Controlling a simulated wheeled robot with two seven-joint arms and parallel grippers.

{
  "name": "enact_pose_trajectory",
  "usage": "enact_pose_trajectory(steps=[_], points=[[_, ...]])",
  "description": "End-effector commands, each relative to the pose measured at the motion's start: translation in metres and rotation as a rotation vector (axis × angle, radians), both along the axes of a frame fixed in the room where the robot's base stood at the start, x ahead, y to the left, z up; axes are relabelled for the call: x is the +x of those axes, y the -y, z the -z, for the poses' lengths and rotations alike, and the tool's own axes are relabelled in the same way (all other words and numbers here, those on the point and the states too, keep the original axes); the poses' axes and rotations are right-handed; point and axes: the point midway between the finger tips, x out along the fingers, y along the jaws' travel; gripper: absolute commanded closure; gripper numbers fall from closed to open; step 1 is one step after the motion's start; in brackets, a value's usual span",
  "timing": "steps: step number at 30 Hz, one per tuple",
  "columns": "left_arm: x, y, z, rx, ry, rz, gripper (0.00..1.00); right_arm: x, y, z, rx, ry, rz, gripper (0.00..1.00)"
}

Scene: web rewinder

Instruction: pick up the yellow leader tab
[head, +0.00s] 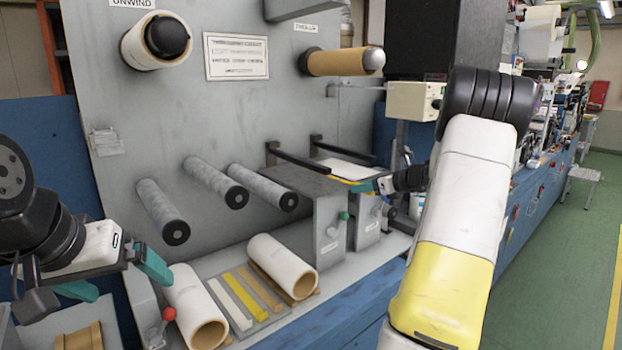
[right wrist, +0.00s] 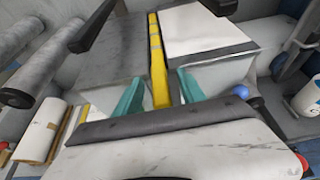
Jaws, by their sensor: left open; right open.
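A yellow strip (right wrist: 156,55), which looks like the leader tab, runs along the edge of a white sheet (right wrist: 194,28) in the right wrist view. In the head view its yellow edge (head: 343,180) shows at the white sheet (head: 346,170) on top of the grey blocks. My right gripper (right wrist: 160,92) is open, with the strip showing between its teal fingers; contact cannot be told. In the head view my right gripper (head: 364,187) is partly hidden. My left gripper (head: 115,277) is open and empty at the lower left.
A tray (head: 262,322) holds white, yellow (head: 247,296) and tan strips between two white rolls (head: 282,266) (head: 194,305). Dark bars (head: 305,160) stick out above the grey blocks (head: 325,215). Several grey rollers (head: 216,182) project from the panel. A red-knobbed lever (head: 168,314) stands near my left gripper.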

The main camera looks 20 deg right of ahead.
Motion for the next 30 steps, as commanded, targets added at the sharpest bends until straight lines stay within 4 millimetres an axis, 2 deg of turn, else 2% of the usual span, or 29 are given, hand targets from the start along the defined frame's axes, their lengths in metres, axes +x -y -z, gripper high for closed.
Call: enact_pose_trajectory(steps=[1,6,8,30], points=[[0.0,0.0,0.0,0.0,0.0,0.0,0.03,-0.0002,0.0,0.0001,0.0,0.0,0.0,0.57],[0.0,0.0,0.0,0.0,0.0,0.0,0.03,-0.0004,0.0,0.0001,0.0,0.0,0.0,0.9],[0.0,0.0,0.0,0.0,0.0,0.0,0.03,-0.0004,0.0001,-0.0001,0.0,0.0,0.0,1.0],[0.0,0.0,0.0,0.0,0.0,0.0,0.03,-0.0006,0.0001,-0.0002,0.0,0.0,0.0,1.0]])
